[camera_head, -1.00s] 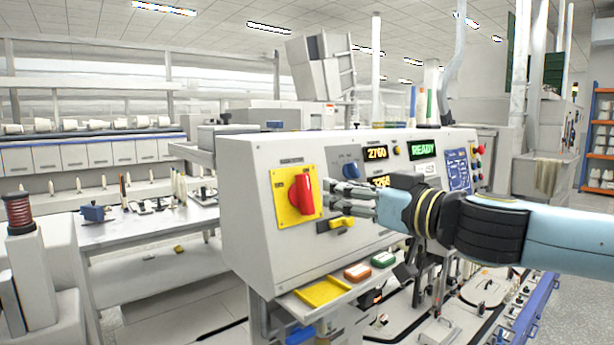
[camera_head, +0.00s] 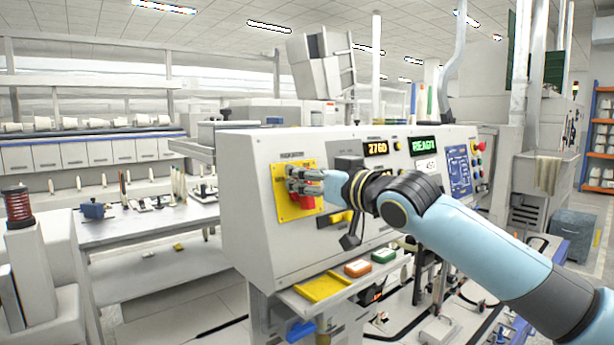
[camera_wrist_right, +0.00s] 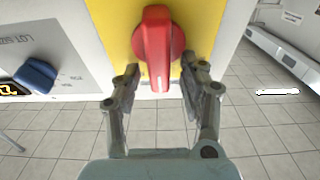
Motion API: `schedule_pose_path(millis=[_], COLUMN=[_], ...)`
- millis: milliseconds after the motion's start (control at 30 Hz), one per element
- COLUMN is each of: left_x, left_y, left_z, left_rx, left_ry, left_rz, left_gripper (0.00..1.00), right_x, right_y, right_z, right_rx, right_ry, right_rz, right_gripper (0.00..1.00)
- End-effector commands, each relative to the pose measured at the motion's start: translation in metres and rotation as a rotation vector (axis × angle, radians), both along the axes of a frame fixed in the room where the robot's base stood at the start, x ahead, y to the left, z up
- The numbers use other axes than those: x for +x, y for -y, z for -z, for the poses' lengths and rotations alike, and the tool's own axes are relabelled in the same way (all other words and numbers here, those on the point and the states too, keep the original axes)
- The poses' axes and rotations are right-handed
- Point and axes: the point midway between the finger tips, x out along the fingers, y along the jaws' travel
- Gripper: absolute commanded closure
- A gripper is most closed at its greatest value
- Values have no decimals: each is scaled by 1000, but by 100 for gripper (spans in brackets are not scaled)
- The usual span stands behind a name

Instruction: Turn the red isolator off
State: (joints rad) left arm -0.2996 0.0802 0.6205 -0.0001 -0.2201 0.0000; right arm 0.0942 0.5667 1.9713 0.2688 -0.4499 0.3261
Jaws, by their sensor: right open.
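The red isolator handle (camera_wrist_right: 157,48) sits on a yellow plate (camera_wrist_right: 113,22) in the right wrist view. In the head view the yellow plate (camera_head: 283,206) is on the left of the sloping control panel, and the red handle (camera_head: 307,201) is partly hidden behind my right gripper (camera_head: 293,180). In the right wrist view my right gripper (camera_wrist_right: 158,84) is open, with one finger on each side of the handle's lower end. I cannot tell whether the fingers touch it. The handle points down in the wrist view. My left gripper does not show.
A blue knob (camera_wrist_right: 36,76) is beside the plate on the panel. A READY display (camera_head: 424,145) and a 2760 display (camera_head: 376,149) are farther right. Below the panel is a shelf with a yellow tray (camera_head: 322,287), an orange block (camera_head: 358,268) and a green block (camera_head: 383,256).

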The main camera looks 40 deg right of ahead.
Motion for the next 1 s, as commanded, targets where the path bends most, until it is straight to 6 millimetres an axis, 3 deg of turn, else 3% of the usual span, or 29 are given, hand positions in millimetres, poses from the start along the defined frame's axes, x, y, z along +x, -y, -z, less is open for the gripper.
schedule_pose_path(millis=[233,567,1000], left_x=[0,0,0], left_y=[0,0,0], left_z=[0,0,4], left_rx=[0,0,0], left_ry=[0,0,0], left_rz=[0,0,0], left_gripper=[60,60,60], right_x=[1,1,1], right_y=[0,0,-1], right_z=[0,0,1], right_rx=[-1,-1,-53], right_ry=[0,-1,3], right_rz=[0,0,-13], right_gripper=[58,100,100])
